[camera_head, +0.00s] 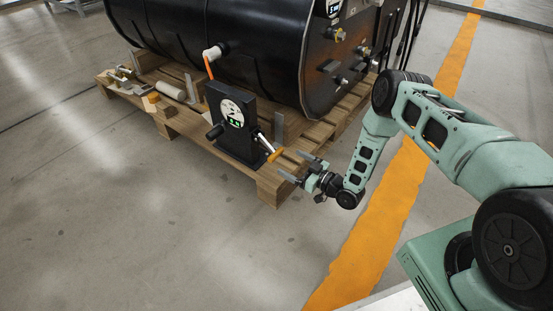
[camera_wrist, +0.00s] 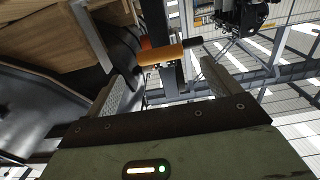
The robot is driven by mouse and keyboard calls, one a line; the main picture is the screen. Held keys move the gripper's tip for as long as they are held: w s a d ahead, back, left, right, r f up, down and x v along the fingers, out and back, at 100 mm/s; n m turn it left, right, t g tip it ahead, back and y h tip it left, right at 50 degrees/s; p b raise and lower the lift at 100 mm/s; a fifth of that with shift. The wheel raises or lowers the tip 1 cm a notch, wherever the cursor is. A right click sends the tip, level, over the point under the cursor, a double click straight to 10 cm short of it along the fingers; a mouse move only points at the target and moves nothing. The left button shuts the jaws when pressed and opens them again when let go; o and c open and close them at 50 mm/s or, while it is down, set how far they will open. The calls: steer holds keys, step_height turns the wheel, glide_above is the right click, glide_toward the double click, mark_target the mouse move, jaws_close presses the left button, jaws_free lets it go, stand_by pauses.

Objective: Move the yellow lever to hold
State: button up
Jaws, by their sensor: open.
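The yellow lever (camera_head: 274,155) has a yellow-orange grip on a silver rod. It sticks out low from the right side of a black upright housing (camera_head: 226,135) with a round white dial plate and a small green mark. My gripper (camera_head: 298,166) is open and empty, just right of the grip, its fingers pointing at it. In the wrist view a yellow-orange grip (camera_wrist: 165,54) lies across the space ahead, between the two finger lines. I see no contact. The dial's lettering is too small to read.
A red-orange lever (camera_head: 208,66) with a white end stands at the housing's upper left, and a black knob (camera_head: 215,132) juts out left. The housing stands on a wooden pallet (camera_head: 268,187) before a large black tank (camera_head: 250,45). Loose parts lie left. The floor in front is clear.

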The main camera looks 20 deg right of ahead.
mark_target(276, 154)
steer(key=shift+b+x, duration=1.15)
steer(key=shift+x, duration=2.7)
steer(key=shift+c, duration=0.3)
